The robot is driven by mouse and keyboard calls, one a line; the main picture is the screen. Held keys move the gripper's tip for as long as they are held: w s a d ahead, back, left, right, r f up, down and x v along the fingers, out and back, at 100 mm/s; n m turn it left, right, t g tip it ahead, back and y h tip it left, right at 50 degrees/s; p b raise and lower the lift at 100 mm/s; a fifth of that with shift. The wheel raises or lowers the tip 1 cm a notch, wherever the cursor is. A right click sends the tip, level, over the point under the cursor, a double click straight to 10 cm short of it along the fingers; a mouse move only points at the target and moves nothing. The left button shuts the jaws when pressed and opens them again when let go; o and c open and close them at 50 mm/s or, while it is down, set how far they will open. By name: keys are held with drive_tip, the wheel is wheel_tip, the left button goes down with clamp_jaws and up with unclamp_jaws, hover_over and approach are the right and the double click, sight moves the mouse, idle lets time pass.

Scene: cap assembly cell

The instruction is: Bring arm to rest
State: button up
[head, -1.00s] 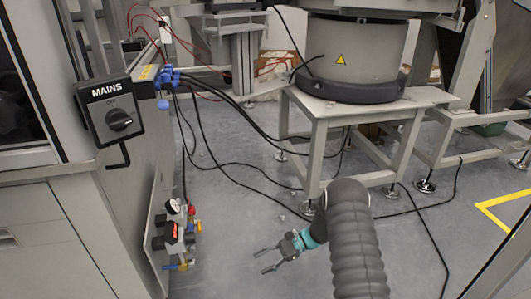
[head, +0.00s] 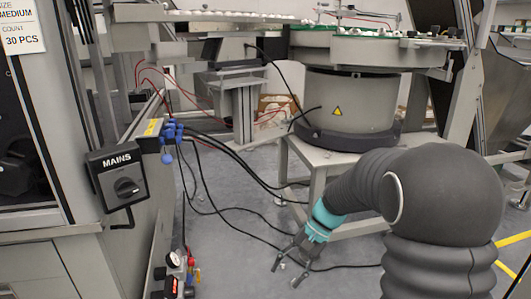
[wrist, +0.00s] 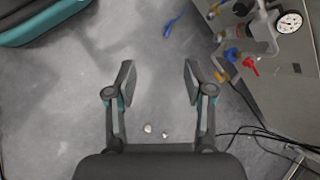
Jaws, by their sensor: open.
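My gripper (head: 288,272) hangs at the end of my grey-sleeved arm with its teal wrist band, low over the grey floor in the head view. Its two fingers point down and to the left. In the wrist view my gripper (wrist: 160,82) is open, with a wide gap and nothing between the fingers but floor. It touches nothing that I can see.
The cabinet with the MAINS switch (head: 122,178) stands at left, with valves and a gauge (wrist: 289,22) low on its side. The bowl feeder (head: 348,100) sits on a metal stand behind my arm. Black cables (head: 215,190) cross the floor. A blue piece (wrist: 173,25) lies on the floor.

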drive_tip(key=s+d+r+n+t+h+p, duration=0.2)
drive_tip(key=s+d+r+t+h, duration=0.1)
drive_tip(key=s+r, duration=0.5)
drive_tip(key=s+d+r+n+t+h+p, duration=0.2)
drive_tip(key=s+d+r+t, duration=0.3)
drive_tip(key=s+r, duration=0.4)
drive_tip(key=shift+s+d+h, duration=0.4)
drive_tip(key=shift+s+d, duration=0.25)
drive_tip(key=shift+s+d+r+n+t, duration=0.1)
drive_tip(key=shift+s+d+n+t, duration=0.25)
drive_tip(key=shift+s, duration=0.2)
drive_tip(key=shift+c, duration=0.3)
